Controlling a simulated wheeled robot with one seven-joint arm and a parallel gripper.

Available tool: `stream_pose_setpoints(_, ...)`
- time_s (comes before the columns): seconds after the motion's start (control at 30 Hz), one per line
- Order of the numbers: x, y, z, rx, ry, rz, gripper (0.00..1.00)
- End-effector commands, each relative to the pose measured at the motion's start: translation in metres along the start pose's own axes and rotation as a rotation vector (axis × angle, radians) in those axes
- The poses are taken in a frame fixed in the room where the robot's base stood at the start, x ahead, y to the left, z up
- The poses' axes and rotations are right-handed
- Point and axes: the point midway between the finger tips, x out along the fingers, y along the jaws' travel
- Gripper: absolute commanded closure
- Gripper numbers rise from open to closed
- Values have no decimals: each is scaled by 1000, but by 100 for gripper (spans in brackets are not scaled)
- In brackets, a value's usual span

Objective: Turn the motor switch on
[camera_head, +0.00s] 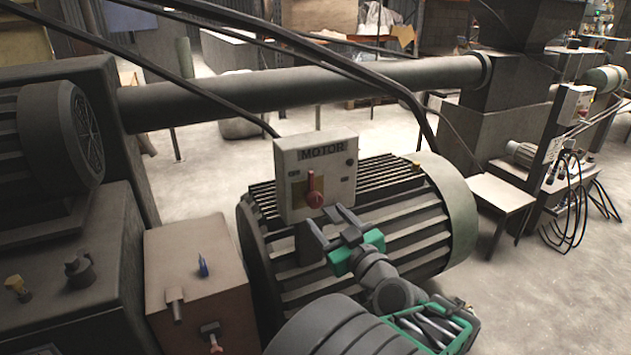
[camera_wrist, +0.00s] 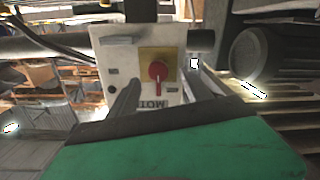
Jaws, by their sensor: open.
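The motor switch box (camera_head: 345,175) is pale, with the word MOTOR across its top. It sits on the big ribbed motor. Its red rotary knob (camera_head: 314,197) sits on a yellow plate, handle pointing up. The wrist view shows the box (camera_wrist: 108,55) upside down, with the red knob (camera_wrist: 157,72) between my fingers in the picture. My gripper (camera_head: 333,222) is open and empty, just below and in front of the box in the head view. Its two fingers (camera_wrist: 165,92) point at the panel. I cannot tell how far they are from the knob.
The ribbed motor (camera_head: 405,215) lies behind and beside my gripper. A brown box (camera_head: 195,262) with a blue toggle stands left of it. A long dark pipe (camera_head: 300,90) and black cables run above the switch box. Open floor (camera_head: 555,300) lies to the right.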

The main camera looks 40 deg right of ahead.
Motion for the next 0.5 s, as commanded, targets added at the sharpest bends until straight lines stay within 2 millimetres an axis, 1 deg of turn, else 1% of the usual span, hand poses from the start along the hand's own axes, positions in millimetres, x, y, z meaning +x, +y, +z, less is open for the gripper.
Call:
stream_pose_setpoints(0.03, 0, 5, -3, -2, 8, 13, 43)
stream_pose_setpoints(0.13, 10, 5, -4, -3, 12, 11, 43)
stream_pose_setpoints(0.4, 61, 4, -4, -2, 10, 9, 43)
stream_pose_setpoints(0.5, 72, 5, -4, -2, 10, 10, 43)
